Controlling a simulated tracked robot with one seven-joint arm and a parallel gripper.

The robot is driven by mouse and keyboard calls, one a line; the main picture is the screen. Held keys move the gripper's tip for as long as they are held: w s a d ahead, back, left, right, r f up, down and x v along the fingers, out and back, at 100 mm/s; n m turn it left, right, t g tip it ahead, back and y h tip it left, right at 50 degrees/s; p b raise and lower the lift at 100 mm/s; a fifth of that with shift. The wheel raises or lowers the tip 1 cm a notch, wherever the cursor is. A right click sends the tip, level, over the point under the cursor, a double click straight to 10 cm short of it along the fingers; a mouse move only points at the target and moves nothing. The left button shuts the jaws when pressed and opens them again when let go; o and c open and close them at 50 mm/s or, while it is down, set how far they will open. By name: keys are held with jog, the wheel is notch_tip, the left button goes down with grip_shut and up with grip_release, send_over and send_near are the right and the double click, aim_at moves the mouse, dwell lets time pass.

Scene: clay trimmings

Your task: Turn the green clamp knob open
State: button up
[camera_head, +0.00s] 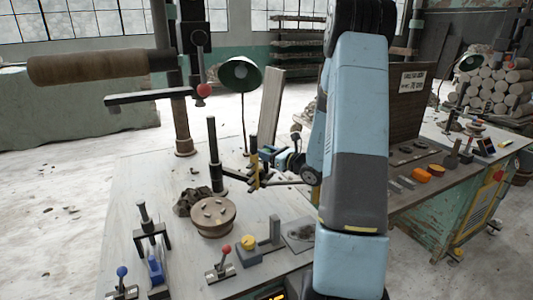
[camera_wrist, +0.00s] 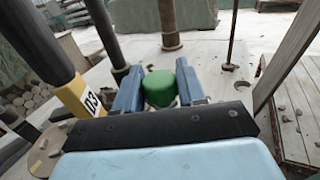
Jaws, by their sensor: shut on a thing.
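The green clamp knob (camera_wrist: 159,88) is a short round cap in the middle of the wrist view. My gripper (camera_wrist: 158,73) has one blue finger on each side of it and is shut on it. The knob's underside and what it clamps are hidden. In the head view my gripper (camera_head: 268,153) is beside the black post assembly on the table, and I cannot make out the knob there.
A black post with a yellow band (camera_wrist: 75,95) stands close left of my gripper in the wrist view. A round wooden disc (camera_head: 213,216), a lever with a red ball (camera_head: 222,262) and a blue-handled clamp (camera_head: 154,262) stand on the table (camera_head: 130,190). A green lamp (camera_head: 240,74) rises behind.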

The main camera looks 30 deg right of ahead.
jog(key=shift+m+t+h, duration=0.4)
jog(key=shift+m+h, duration=0.85)
jog(key=shift+h, duration=0.65)
jog(key=shift+m+t+h, duration=0.4)
jog(key=shift+m+h, duration=0.85)
jog(key=shift+h, duration=0.65)
jog(key=o, duration=0.9)
jog(key=shift+o, duration=0.2)
jog(key=shift+s, duration=0.1)
